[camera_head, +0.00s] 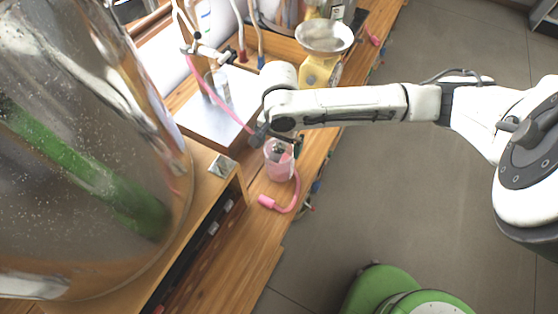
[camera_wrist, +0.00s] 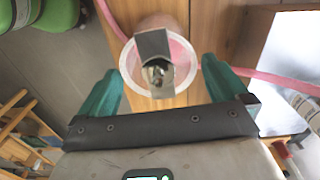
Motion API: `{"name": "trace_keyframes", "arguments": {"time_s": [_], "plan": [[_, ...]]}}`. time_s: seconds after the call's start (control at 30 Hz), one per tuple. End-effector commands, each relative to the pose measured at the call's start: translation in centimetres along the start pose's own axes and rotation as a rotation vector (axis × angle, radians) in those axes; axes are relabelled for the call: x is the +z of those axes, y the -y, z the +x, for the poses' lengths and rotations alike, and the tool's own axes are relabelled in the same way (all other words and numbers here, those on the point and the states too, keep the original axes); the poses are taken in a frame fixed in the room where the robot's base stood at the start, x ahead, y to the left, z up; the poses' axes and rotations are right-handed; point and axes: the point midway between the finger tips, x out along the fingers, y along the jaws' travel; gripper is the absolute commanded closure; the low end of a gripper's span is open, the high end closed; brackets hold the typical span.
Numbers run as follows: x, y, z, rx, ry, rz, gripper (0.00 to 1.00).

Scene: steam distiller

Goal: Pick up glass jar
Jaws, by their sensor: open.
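A small clear jar with a pink tint (camera_head: 279,170) stands on the wooden bench; I take it to be the glass jar. In the wrist view the round rim of the jar (camera_wrist: 128,62) shows from above, between my two green fingers. My gripper (camera_wrist: 163,66) is open above the jar, one finger on each side, with nothing held. I cannot tell whether the fingertips have come down beside the wall. A grey strip and a small metal piece (camera_wrist: 155,72) show over the jar's mouth and hide part of it.
A pink hose (camera_head: 295,190) curves beside the jar and ends on the bench. A metal box (camera_head: 215,110) carries a small glass vessel (camera_head: 217,84). A yellow scale (camera_head: 320,72) stands behind. A large glass vessel (camera_head: 90,150) fills the left. Open floor (camera_head: 390,190) lies right.

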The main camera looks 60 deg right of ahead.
Motion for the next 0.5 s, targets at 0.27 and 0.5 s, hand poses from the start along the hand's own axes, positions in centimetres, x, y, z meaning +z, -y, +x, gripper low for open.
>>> {"name": "trace_keyframes", "arguments": {"time_s": [0.27, 0.5], "plan": [[0.1, -0.1, 3.4, 0.001, -0.001, 0.001, 0.00], [0.2, -0.1, 3.7, 0.001, 0.000, 0.000, 0.00]]}}
